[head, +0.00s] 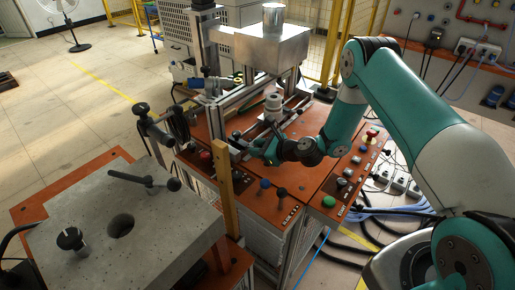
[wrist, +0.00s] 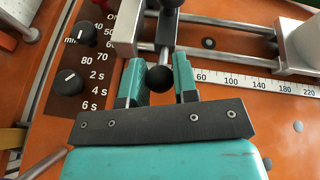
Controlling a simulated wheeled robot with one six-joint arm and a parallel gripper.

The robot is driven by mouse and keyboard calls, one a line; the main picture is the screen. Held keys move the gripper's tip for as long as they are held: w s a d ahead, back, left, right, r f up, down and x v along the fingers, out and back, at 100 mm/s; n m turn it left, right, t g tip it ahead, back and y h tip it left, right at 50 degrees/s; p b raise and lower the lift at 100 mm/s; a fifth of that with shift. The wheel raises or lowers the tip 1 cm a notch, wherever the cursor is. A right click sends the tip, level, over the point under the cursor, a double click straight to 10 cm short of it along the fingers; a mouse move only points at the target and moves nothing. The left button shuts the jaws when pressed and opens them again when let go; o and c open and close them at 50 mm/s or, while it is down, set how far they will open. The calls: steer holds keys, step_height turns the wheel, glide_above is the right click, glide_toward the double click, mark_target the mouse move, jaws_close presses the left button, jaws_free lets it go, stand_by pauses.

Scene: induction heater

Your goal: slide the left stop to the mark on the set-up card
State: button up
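In the wrist view the left stop is a metal block (wrist: 126,28) on a rail, with a rod ending in a black ball knob (wrist: 160,78). My gripper (wrist: 160,72) has its two teal fingers on either side of that knob. The gap looks about as wide as the knob, so I cannot tell whether the fingers press on it. A white scale (wrist: 255,84) runs to the right, with 60 as its first number clear of the right finger. In the head view my gripper (head: 262,150) is low at the orange bench's rail. I cannot make out a set-up card.
A pale cylinder (wrist: 304,42) stands by the rails at the right. Black dials (wrist: 68,82) are on the panel at the left. In the head view the orange bench (head: 318,170) carries knobs and buttons, with a metal box (head: 272,48) above. A concrete-topped block (head: 150,225) stands front left.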

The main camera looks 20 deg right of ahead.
jaws_close()
steer(key=w+d+b, duration=0.2)
steer(key=d, duration=0.1)
steer(key=w+d+b, duration=0.1)
steer(key=shift+d+f, duration=0.15)
steer(key=shift+d, duration=0.1)
steer(key=shift+w+d, duration=0.2)
steer(key=shift+d, duration=0.1)
steer(key=o, duration=0.8)
jaws_free()
steer(key=b+v, duration=0.4)
steer(key=v, duration=1.3)
steer(key=shift+s+d+r, duration=0.1)
steer(key=shift+s+r, duration=0.1)
steer(key=shift+r, duration=0.1)
